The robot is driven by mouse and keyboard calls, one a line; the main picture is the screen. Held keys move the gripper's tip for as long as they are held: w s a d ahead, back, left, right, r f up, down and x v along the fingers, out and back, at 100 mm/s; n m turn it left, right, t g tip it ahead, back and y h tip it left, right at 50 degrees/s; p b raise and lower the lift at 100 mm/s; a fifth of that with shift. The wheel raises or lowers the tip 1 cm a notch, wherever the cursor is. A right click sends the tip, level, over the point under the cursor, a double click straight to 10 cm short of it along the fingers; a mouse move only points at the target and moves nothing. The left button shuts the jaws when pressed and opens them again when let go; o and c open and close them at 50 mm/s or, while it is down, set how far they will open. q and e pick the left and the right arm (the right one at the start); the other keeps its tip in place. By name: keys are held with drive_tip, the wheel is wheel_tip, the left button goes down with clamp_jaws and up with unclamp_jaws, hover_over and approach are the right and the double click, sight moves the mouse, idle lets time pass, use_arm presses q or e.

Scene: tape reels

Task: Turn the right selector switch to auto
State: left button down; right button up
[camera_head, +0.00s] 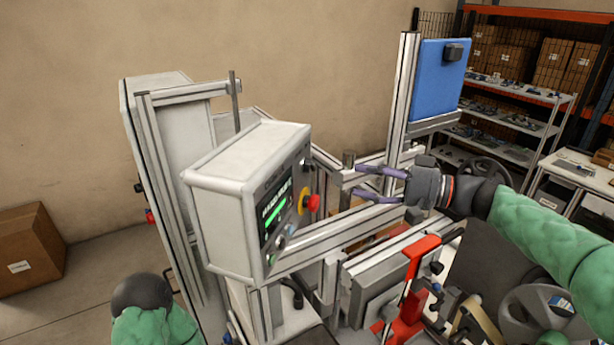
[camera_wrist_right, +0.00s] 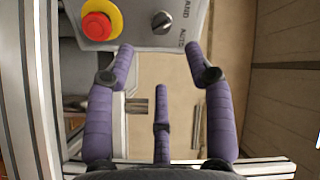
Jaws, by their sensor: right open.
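A pale control box (camera_head: 217,222) stands left of centre in the head view, its panel facing right. A small round selector switch (camera_wrist_right: 162,22) with a dark knob shows at the top of the right wrist view, next to printing that reads AUTO and part of another word. I cannot tell its setting for sure. My right gripper (camera_head: 350,183) has purple fingers spread apart and empty, pointing left at the panel with a gap. In the right wrist view the gripper's fingertips (camera_wrist_right: 159,55) lie below the switch, on either side of it. My left gripper is out of view.
A red emergency stop (camera_head: 313,203) on a yellow ring sits on the panel near a lit screen (camera_head: 275,213). Aluminium frame bars (camera_head: 345,233) run beneath my right gripper. A blue panel (camera_head: 437,80) stands behind. A red bracket (camera_head: 421,250) stands in front.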

sight(315, 168)
drive_tip(key=p+x, duration=0.2)
drive_tip(key=x, duration=0.9)
drive_tip(key=shift+p, duration=0.3)
